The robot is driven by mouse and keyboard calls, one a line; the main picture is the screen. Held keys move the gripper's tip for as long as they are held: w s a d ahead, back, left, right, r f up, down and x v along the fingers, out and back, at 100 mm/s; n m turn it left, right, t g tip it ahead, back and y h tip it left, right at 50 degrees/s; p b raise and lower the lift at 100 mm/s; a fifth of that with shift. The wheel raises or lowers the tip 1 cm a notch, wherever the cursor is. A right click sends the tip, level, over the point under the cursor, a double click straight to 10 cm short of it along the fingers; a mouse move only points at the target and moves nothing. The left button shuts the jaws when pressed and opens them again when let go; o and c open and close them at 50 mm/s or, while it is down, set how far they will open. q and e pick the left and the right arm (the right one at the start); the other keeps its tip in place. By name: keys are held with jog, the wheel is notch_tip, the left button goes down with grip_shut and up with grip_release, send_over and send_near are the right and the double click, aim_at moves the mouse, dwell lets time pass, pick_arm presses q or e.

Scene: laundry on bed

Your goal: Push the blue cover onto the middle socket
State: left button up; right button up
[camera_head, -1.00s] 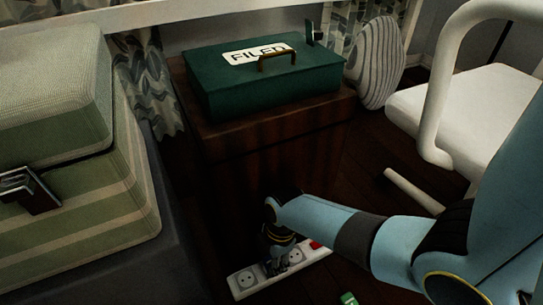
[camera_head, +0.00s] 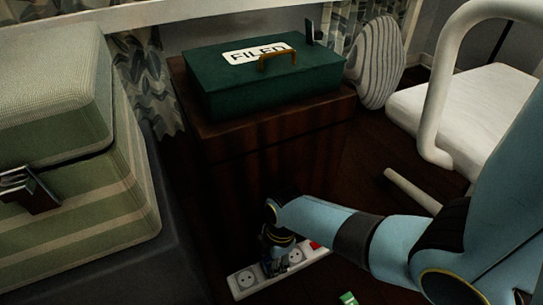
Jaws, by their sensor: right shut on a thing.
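A white power strip (camera_head: 243,291) lies on the dark floor in front of the wooden cabinet, with a row of round sockets and a red switch at its right end. My right gripper (camera_head: 272,266) points down over the middle socket and is shut on a small, dark thing, taken to be the blue cover, mostly hidden between the fingers. The gripper hides most of the middle socket, so contact cannot be told. The left socket (camera_head: 245,279) and right socket (camera_head: 296,256) show bare. My left gripper is not in view.
A wooden cabinet (camera_head: 270,150) with a green box (camera_head: 230,85) stands right behind the strip. A striped suitcase (camera_head: 90,215) is at the left, a white chair (camera_head: 440,110) at the right. A small green thing (camera_head: 348,298) lies at the bottom edge.

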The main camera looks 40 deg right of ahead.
jog(key=shift+f, duration=0.4)
jog(key=o, duration=1)
jog(key=shift+r, duration=0.1)
jog(key=r, duration=0.4)
jog(key=d+r, duration=0.1)
jog(key=r, duration=0.6)
jog(key=shift+s+d+r, duration=0.2)
jog(key=shift+d+r, duration=0.15)
jog(key=shift+r, duration=0.05)
